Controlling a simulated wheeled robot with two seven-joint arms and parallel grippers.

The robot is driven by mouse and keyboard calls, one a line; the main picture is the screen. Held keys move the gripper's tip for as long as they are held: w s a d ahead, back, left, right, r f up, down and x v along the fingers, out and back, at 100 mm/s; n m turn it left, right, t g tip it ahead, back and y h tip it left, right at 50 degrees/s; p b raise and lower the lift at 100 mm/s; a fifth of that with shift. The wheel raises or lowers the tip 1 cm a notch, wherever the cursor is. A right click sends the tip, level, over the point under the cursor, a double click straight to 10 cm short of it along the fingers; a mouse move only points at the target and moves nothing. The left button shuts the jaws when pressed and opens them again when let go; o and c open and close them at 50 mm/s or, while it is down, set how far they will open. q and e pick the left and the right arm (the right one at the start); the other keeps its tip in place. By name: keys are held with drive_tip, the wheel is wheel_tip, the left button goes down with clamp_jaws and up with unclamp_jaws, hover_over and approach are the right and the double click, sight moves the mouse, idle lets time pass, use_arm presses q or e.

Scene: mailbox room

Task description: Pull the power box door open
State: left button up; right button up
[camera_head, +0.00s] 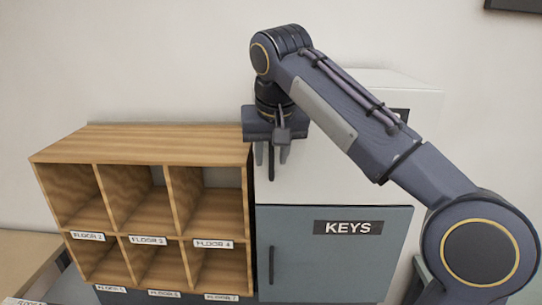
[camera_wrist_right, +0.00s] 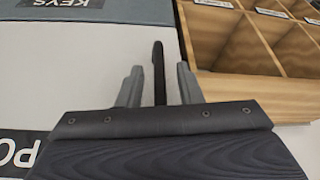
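The power box (camera_head: 325,180) is white and stands above the grey key cabinet, largely covered by my right arm in the head view. Its door is white and looks shut; it also fills the left of the right wrist view (camera_wrist_right: 85,75), with part of a black "PO" label (camera_wrist_right: 14,152). A dark upright handle (camera_wrist_right: 158,72) stands at the door's edge. My right gripper (camera_head: 273,155) points down in front of this handle. In the right wrist view its fingers (camera_wrist_right: 159,85) are apart, with the handle between them and gaps on both sides. My left gripper is out of view.
A wooden pigeonhole shelf (camera_head: 150,148) with floor labels stands close on the left. Below the power box is the grey key cabinet (camera_head: 335,265) with a "KEYS" label and a dark handle (camera_head: 271,265). Bare wall lies behind.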

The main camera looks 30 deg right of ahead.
drive_tip(key=shift+w+d+f, duration=0.1)
drive_tip(key=shift+w+f, duration=0.1)
drive_tip(key=shift+f, duration=0.35)
clamp_jaws()
drive_tip(key=shift+s, duration=0.1)
